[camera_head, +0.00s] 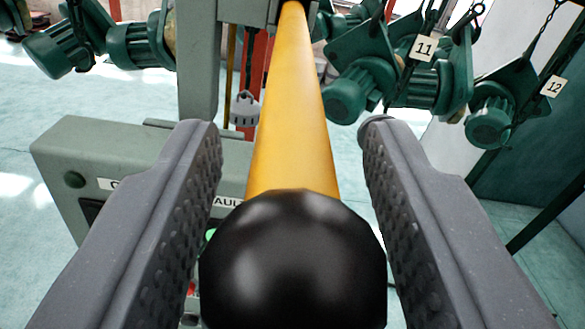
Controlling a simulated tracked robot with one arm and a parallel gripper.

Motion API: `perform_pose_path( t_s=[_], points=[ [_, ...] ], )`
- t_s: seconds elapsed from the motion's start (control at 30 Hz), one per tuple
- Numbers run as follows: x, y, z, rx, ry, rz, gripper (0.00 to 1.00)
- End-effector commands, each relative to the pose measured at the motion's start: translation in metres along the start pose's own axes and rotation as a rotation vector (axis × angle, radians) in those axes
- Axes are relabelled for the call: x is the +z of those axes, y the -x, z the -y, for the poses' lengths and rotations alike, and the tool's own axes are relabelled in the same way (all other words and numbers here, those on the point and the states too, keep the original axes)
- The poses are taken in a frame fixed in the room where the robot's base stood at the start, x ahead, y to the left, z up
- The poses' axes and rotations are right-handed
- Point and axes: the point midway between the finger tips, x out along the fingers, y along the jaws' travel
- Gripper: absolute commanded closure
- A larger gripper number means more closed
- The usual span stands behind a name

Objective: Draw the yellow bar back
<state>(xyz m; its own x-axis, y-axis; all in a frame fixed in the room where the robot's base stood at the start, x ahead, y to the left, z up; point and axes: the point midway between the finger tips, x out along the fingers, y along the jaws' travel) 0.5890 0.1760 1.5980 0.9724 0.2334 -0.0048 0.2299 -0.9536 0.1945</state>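The yellow bar (293,110) runs from the grey post at the top of the view down toward me. It ends in a large black knob (292,262) at the bottom centre. My gripper (290,135) is open, with one grey padded finger on each side of the bar and knob. A gap shows between the bar and each finger. The knob sits between the fingers low in the view, close to the left finger; I cannot tell whether it touches. The bar's far end is at the post, and the joint there is partly cut off by the frame.
A grey-green control box (120,165) with labels and buttons stands behind the left finger, partly hidden. A grey post (198,60) rises behind it. Green hoist motors hang on chains at left and right, with tags 11 (424,48) and 12 (552,86). Pale floor shows at left.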

Motion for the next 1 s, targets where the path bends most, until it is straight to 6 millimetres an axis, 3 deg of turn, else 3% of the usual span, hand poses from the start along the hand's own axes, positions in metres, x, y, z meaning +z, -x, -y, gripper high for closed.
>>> perform_pose_path(
  t_s=[0.47, 1.0],
  points=[
    [-0.001, 0.006, 0.0, 0.0, 0.0, -0.003, 0.49],
    [0.0, 0.078, 0.0, 0.0, 0.001, -0.003, 0.49]
  ],
)
